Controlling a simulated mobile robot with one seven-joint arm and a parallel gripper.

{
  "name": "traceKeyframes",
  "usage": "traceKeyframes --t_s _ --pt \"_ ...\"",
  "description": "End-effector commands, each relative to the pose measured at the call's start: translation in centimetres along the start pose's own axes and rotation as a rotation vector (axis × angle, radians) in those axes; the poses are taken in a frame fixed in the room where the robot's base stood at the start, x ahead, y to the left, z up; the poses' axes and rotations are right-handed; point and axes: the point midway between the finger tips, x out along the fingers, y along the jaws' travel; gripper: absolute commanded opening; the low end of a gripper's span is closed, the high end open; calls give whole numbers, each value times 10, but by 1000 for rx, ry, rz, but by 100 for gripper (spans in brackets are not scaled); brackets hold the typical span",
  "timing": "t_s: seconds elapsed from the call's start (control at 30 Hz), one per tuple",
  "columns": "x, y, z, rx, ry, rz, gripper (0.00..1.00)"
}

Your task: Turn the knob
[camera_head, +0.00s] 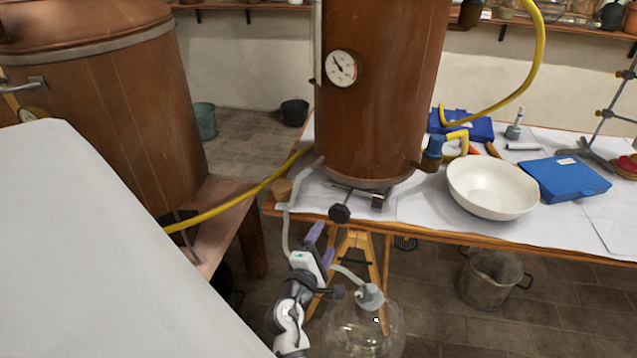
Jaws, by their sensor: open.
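A small black round knob (340,213) sits on a thin rod at the front edge of the white-covered table, under the copper column (380,110). The rod runs back to a burner-like fitting (377,201) below the column. My gripper (322,244), with two purple fingers, is just below and left of the knob, in front of the table edge. Its fingers point up toward the table and are apart with nothing between them. It looks clear of the knob, but the exact depth gap cannot be told.
A glass flask (362,330) with a grey stopper stands below, right of my arm. A pale hose (287,225) hangs near the gripper's left. A white bowl (492,188), blue case (564,179) and yellow hose (235,200) are around. A large copper vessel (100,110) stands left.

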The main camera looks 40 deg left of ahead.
Motion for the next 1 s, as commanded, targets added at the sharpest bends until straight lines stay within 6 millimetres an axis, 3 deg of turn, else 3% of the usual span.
traceKeyframes --t_s 0.1,0.23,0.87,0.93,1.0 --pt "-17 -2 -1 0 1 0 75" --pt "-26 -1 0 0 0 -1 75" --pt "-27 0 0 0 0 0 75" --pt "-24 12 0 35 12 21 75" --pt "-19 36 0 124 45 66 75"
